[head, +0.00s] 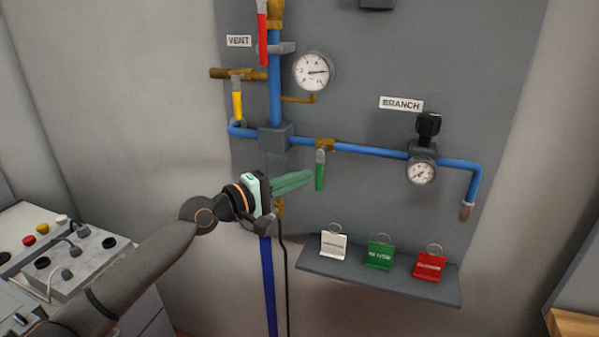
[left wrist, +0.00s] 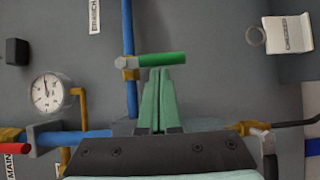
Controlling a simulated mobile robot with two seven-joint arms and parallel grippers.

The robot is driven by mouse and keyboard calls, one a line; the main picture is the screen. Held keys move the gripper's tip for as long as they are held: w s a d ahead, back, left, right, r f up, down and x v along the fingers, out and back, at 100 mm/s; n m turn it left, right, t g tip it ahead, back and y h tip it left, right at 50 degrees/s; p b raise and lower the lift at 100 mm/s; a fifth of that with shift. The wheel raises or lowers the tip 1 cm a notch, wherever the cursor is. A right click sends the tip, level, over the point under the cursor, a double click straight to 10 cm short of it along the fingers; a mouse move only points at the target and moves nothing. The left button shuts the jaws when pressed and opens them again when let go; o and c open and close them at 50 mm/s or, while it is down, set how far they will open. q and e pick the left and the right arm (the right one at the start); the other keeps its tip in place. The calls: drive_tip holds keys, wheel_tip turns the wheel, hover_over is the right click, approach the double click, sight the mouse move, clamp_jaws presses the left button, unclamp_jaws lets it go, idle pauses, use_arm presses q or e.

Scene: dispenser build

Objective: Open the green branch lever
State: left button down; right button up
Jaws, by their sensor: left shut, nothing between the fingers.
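The green branch lever (head: 320,172) hangs straight down from a brass valve (head: 325,145) on the blue branch pipe, across the pipe's line. In the left wrist view the lever (left wrist: 162,60) lies across the picture, just beyond the fingertips. My left gripper (head: 309,175) has green fingers, which are closed together and empty. The fingertips are just left of the lever in the head view. In the left wrist view the gripper (left wrist: 164,71) points at the middle of the lever; I cannot tell whether it touches. My right gripper is not in view.
A grey panel carries the blue pipe (head: 370,151), a regulator with a gauge (head: 422,171), a yellow vent lever (head: 237,105) and a red lever (head: 262,35). Below, a grey shelf (head: 385,284) holds white, green and red tags.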

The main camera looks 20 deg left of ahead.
use_arm(q)
drive_tip(key=shift+f, duration=0.15)
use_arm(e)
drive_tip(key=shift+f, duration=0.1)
use_arm(q)
drive_tip(key=shift+d+n+b, duration=0.2)
drive_tip(key=shift+n+b, duration=0.1)
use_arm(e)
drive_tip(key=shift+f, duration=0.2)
